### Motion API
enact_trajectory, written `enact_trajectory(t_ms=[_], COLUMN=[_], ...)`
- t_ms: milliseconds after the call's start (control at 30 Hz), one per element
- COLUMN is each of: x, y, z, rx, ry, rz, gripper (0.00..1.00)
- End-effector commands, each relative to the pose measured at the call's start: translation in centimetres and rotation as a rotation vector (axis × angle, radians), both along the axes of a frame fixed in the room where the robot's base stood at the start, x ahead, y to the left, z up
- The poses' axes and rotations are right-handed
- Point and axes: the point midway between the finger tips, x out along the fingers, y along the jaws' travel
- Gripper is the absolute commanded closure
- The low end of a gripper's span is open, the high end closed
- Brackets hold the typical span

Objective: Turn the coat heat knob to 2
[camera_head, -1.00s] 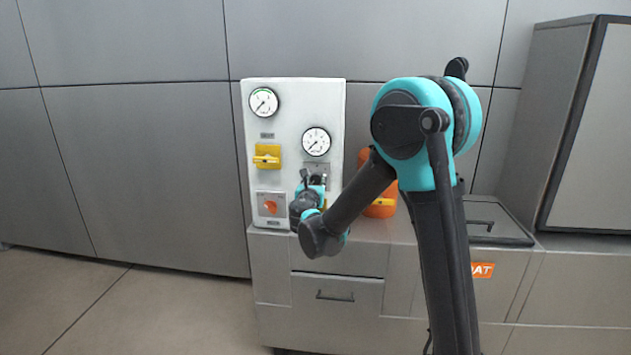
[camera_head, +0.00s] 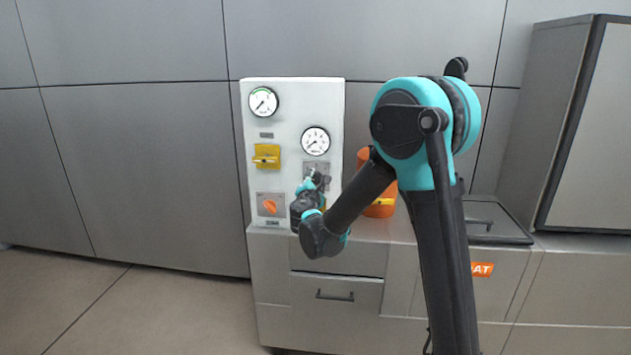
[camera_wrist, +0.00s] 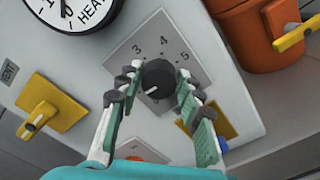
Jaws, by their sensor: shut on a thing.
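The coat heat knob (camera_wrist: 157,76) is a round black knob on a grey plate (camera_wrist: 146,40) printed with numbers; 3, 4 and 5 are readable in the wrist view. Its white mark points to the lower left, away from those numbers; a 2 is not visible. My gripper (camera_wrist: 152,84) has one finger on each side of the knob and is shut on it. In the head view my gripper (camera_head: 318,180) is at the white panel (camera_head: 291,110), below the lower gauge (camera_head: 316,141), and covers the knob.
A yellow switch (camera_head: 266,156) and an orange knob (camera_head: 270,206) are left of my gripper. An upper gauge (camera_head: 263,102) is at the panel's top left. An orange container (camera_head: 381,210) with a yellow handle stands close on the right. A drawer cabinet (camera_head: 336,296) is below.

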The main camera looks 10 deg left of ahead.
Motion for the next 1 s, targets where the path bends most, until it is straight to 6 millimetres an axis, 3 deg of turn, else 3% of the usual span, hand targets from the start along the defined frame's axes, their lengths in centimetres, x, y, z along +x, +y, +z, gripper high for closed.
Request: enact_trajectory(t_ms=[500,1000], x=[-0.06,-0.08], y=[-0.12,-0.15], z=[-0.23,-0.34], rx=[0.456,0.666], ry=[-0.015,-0.022], rz=[-0.001,-0.001], gripper=[0.93,0.93])
